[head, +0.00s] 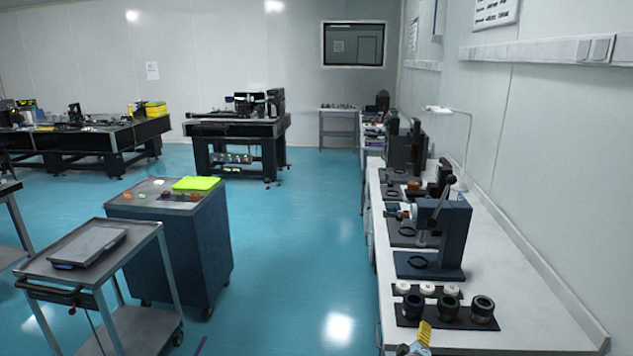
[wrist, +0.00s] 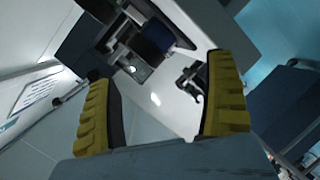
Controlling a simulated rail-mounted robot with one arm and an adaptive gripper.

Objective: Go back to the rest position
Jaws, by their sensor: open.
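My gripper (wrist: 160,105) shows in the wrist view with its two yellow ribbed fingers spread wide apart. Nothing is between the fingers. In the head view only a small yellow part of my gripper (head: 420,338) shows at the bottom edge, in front of the near end of the white bench (head: 535,315). The rest of the arm is out of the head view.
A dark mat (head: 440,317) with dark cylindrical parts and white discs lies close to my gripper. Behind it stands a blue press (head: 452,235), with more devices further back. A grey cart (head: 100,262) and a blue cabinet (head: 180,240) stand left. The floor (head: 300,260) between is clear.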

